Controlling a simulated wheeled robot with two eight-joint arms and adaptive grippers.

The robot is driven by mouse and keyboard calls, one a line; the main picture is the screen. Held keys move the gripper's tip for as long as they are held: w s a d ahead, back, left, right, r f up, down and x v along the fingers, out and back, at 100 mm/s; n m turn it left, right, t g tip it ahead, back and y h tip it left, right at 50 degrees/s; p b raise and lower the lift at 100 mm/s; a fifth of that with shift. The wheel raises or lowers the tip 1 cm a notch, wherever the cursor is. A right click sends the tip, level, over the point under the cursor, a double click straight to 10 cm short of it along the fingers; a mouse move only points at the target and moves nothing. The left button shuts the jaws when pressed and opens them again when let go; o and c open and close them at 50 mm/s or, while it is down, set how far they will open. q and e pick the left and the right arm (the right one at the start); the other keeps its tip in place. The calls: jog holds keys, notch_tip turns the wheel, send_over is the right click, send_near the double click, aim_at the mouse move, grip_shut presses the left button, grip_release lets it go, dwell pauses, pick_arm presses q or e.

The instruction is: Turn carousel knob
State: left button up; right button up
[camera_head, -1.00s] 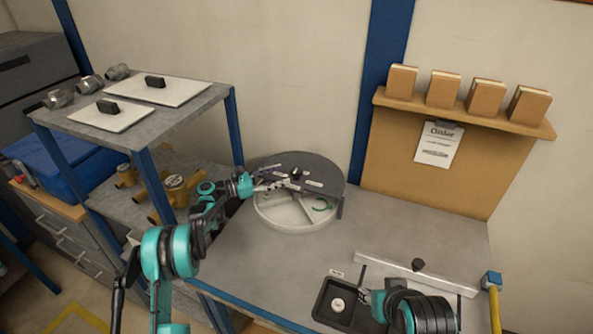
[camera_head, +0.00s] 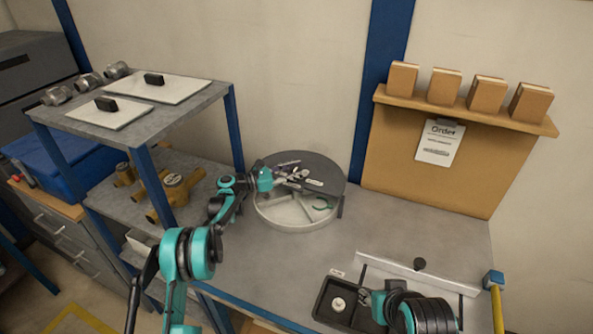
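The round carousel (camera_head: 290,218) stands on the bench against the wall, with a grey top and a pale compartmented tray below. A green ring-like part lies in one front compartment. My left gripper (camera_head: 300,175) is at the middle of the carousel's top, where the dark knob was visible earlier. Its fingers cover the knob, and they are too small to tell whether they are shut on it.
A shelf rack (camera_head: 205,92) with white plates, fittings and brass meters stands left of the carousel. A board with cardboard boxes (camera_head: 487,94) and an order sheet (camera_head: 440,142) stands at the back right. The bench between carousel and black tray is clear.

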pick_arm(q)
jog(key=shift+n+t+y, duration=0.3)
jog(key=shift+n+t, duration=0.1)
jog(key=shift+t, duration=0.2)
jog(key=n+t+y+b, duration=0.1)
jog(key=n+t, duration=0.1)
jog(key=n+t+y, duration=0.1)
jog(key=t+y, duration=0.1)
jog(key=shift+s+d+n+t+b, duration=0.15)
jog(key=shift+n+t+b, duration=0.2)
jog(key=shift+n+t, duration=0.05)
jog(key=n+t+y+b, duration=0.1)
jog(key=n+t+y, duration=0.1)
jog(key=y, duration=0.2)
jog(key=n+t+y, duration=0.2)
jog(key=n+y, duration=0.1)
jog(key=shift+f+y+b, duration=0.1)
jog(key=shift+y+b, duration=0.25)
jog(key=shift+y, duration=0.05)
jog(key=n+t+y, duration=0.1)
jog(key=n+y, duration=0.2)
jog(key=y, duration=0.2)
jog(key=shift+n+b, duration=0.4)
jog(key=shift+n+g+y, duration=0.3)
jog(key=shift+n+y, duration=0.75)
jog(key=shift+y, duration=0.6)
jog(key=shift+n+g+y, duration=0.3)
jog(key=shift+n+y, duration=0.75)
jog(key=shift+y, duration=0.6)
jog(key=o, duration=1.2)
